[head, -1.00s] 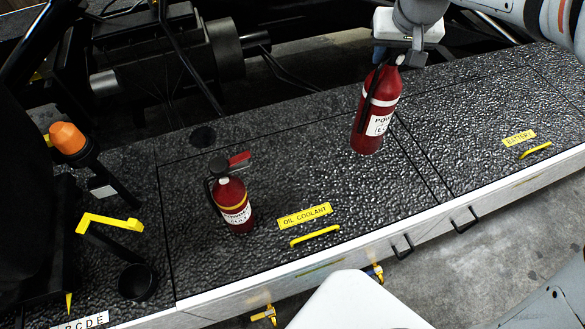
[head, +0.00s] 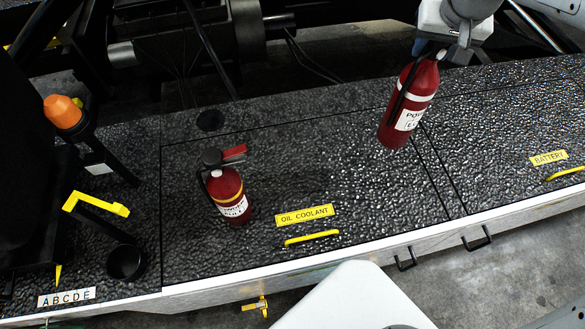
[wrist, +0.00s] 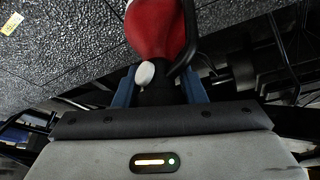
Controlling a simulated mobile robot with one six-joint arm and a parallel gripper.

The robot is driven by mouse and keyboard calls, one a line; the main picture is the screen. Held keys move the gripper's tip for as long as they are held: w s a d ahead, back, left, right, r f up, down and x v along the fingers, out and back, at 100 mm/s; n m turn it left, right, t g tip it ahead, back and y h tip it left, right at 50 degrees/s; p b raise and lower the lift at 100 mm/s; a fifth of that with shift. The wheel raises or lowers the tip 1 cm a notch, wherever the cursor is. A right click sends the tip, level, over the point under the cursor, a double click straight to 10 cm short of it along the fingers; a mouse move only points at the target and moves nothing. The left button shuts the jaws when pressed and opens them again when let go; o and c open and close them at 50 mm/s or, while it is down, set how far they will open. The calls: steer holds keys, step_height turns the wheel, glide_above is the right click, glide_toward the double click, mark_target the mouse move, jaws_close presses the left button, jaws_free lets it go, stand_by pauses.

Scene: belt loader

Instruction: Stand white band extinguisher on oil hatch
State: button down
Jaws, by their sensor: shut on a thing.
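The white band extinguisher (head: 408,103) is red with a white ring near its top and a white label. My gripper (head: 428,46) is shut on its top, and it hangs upright over the right part of the oil coolant hatch (head: 330,165). Whether its base touches the plate I cannot tell. In the wrist view the extinguisher's red body (wrist: 158,25) shows beyond the blue fingers (wrist: 160,88). The hatch has a yellow OIL COOLANT label (head: 304,215) and a yellow handle (head: 312,238).
A second red extinguisher with a yellow band (head: 228,195) stands on the hatch's left part. The battery hatch (head: 500,150) lies to the right. An orange-topped post (head: 63,112), a yellow bracket (head: 95,204) and a black cup (head: 126,262) are at left. The hatch middle is clear.

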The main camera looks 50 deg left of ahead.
mark_target(423, 90)
step_height(423, 90, down, 8)
steer(key=b, duration=0.7)
steer(key=shift+w+r, duration=0.1)
steer(key=shift+r, duration=0.1)
steer(key=shift+f+p, duration=0.8)
steer(key=shift+f, duration=4.2)
steer(key=shift+f, duration=0.2)
steer(key=c, duration=0.9)
jaws_free()
steer(key=b+v, duration=0.1)
steer(key=v, duration=1.1)
steer(key=shift+r+b, duration=0.15)
steer(key=shift+b, duration=0.15)
